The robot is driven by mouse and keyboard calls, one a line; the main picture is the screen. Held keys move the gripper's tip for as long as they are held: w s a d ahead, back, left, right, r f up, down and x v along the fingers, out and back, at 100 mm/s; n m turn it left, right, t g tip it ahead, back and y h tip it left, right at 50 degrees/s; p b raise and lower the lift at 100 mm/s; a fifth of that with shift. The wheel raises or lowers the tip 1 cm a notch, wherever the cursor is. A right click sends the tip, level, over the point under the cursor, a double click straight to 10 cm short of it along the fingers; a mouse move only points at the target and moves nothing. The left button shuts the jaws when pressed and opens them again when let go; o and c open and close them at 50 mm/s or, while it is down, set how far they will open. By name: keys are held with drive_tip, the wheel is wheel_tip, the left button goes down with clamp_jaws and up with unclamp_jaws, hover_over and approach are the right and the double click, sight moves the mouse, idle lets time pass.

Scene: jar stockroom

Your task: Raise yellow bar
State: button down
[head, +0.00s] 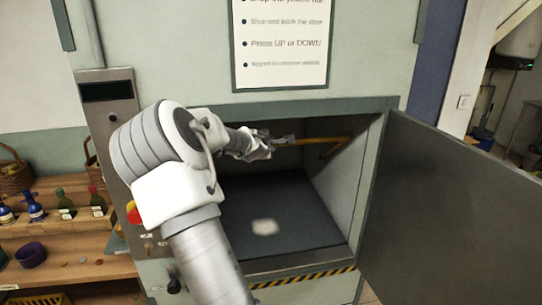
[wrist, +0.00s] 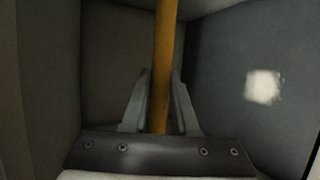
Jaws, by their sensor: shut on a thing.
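The yellow bar (head: 318,140) runs across the inside of an open wall compartment, near its top, and bends down at its right end. My gripper (head: 284,141) is inside the compartment at the bar's left part. In the wrist view the yellow bar (wrist: 163,70) passes between the two fingers of my gripper (wrist: 160,98), which are shut on it. The bar's left end is hidden behind my gripper in the head view.
The compartment floor (head: 290,205) is dark and bare except for a pale bright patch. The door (head: 450,215) stands open on the right. A panel (head: 107,130) is left of the opening. Shelves (head: 80,245) with bottles and baskets stand further left. A sign (head: 281,42) hangs above.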

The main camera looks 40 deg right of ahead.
drive_tip(key=shift+w+d+r, duration=0.2)
drive_tip(key=shift+w+r, duration=0.15)
drive_tip(key=c, duration=0.7)
unclamp_jaws()
drive_tip(key=shift+b+v, duration=0.95)
drive_tip(key=shift+v, duration=7.8)
